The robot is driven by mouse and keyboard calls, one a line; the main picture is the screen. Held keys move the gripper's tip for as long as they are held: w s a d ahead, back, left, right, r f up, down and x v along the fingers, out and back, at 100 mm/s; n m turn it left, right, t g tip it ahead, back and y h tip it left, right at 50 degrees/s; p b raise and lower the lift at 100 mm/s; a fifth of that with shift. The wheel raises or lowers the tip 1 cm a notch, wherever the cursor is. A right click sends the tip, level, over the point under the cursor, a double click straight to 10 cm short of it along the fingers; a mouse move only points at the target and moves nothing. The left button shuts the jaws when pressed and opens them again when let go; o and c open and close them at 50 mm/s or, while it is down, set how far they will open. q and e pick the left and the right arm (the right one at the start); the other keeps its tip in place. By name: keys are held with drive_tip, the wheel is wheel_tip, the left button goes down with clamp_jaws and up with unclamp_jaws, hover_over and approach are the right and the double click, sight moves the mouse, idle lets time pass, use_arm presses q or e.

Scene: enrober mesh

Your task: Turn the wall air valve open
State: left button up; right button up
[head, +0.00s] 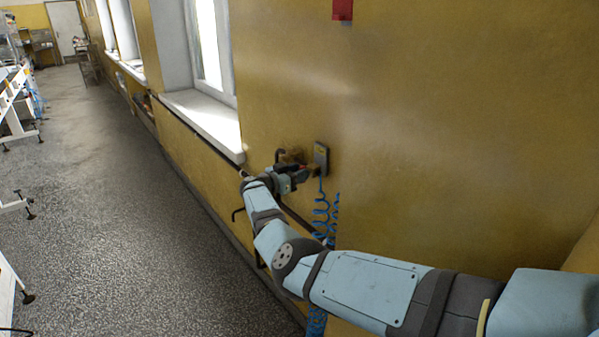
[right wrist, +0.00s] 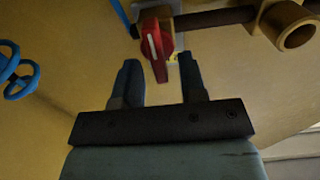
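The air valve's red handle (right wrist: 154,48) shows in the right wrist view, just beyond and between my right gripper's fingertips. The right gripper (right wrist: 158,80) is open, with a wide gap between its two dark fingers and nothing held. In the head view my right arm reaches to the wall, and the gripper (head: 300,172) is at the brass valve fitting (head: 291,156), largely covering the handle. Whether a finger touches the handle cannot be told. My left gripper is not in view.
A grey wall plate (head: 321,158) is right of the valve, with a blue coiled hose (head: 321,215) hanging below. A dark pipe (right wrist: 215,17) runs to a brass fitting (right wrist: 290,24). A window sill (head: 205,118) is to the left. The floor (head: 110,210) is clear beside the wall.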

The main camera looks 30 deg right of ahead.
drive_tip(key=shift+d, duration=0.3)
drive_tip(key=c, duration=0.6)
drive_tip(key=shift+o, duration=0.2)
